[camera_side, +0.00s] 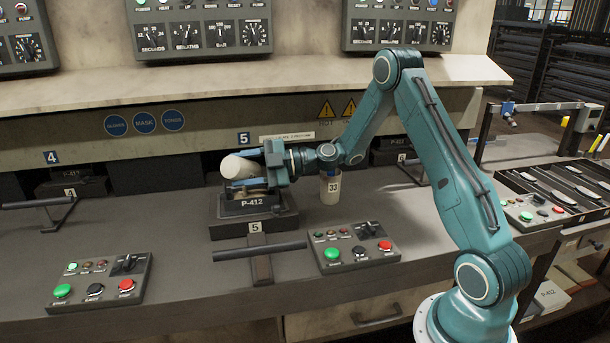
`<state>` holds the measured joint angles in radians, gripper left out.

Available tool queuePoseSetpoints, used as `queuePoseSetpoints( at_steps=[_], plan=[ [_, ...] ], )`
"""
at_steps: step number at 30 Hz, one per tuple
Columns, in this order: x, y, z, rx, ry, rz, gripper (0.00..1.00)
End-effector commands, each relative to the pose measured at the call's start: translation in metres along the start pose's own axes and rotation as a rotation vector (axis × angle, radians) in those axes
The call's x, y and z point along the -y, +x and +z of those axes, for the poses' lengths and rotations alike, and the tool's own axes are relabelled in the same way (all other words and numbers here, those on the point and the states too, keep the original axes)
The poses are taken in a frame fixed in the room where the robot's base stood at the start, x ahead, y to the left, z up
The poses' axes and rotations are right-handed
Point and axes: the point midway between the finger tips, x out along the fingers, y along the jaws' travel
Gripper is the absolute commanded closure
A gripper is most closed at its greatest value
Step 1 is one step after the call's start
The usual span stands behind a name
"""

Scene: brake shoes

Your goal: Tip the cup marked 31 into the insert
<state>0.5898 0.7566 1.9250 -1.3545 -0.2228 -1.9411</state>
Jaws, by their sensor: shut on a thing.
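My gripper (243,168) is shut on a pale cup (235,165). The cup lies tilted well over, almost on its side, above the dark block marked P-412 (252,204) at station 5. No number shows on the held cup, so I cannot tell whether it is the one marked 31. The inside of the block, where an insert might sit, is mostly hidden by the cup and the fingers. I cannot tell whether anything is pouring out.
A cup marked 33 (330,188) stands upright right of the block. A button panel (350,254) is at front right of the block, another (98,281) at front left. A lever bar (260,251) lies before the block.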

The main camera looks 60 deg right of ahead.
Motion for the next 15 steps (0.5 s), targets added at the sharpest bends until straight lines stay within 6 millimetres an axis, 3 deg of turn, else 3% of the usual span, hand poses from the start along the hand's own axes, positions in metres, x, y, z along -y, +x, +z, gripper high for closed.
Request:
queuePoseSetpoints(
  at_steps=[5,15],
  plan=[
    [0.0,0.001,-0.001,0.005,-0.016,-0.006,0.77],
    [0.024,0.015,-0.007,0.183,-0.392,-0.165,0.77]
  ],
)
